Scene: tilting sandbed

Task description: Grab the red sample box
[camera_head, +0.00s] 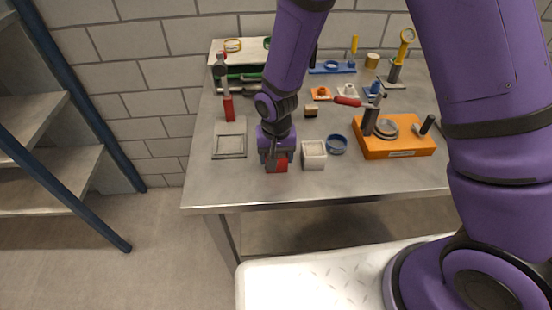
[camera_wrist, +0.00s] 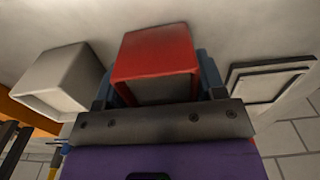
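The red sample box (camera_head: 277,164) is near the front edge of the grey table (camera_head: 245,192), directly below my gripper (camera_head: 276,157). In the wrist view the red box (camera_wrist: 156,55) sits between the two blue-grey fingers of my gripper (camera_wrist: 158,88). The fingers lie close against its left and right sides, with no clear gap. My gripper looks shut on the box. The box's open side faces the palm. I cannot tell whether its base is touching the table.
A white box (camera_head: 314,155) stands close to the right of the red box. A grey square tray (camera_head: 231,146) lies to the left. Several tools lie behind.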

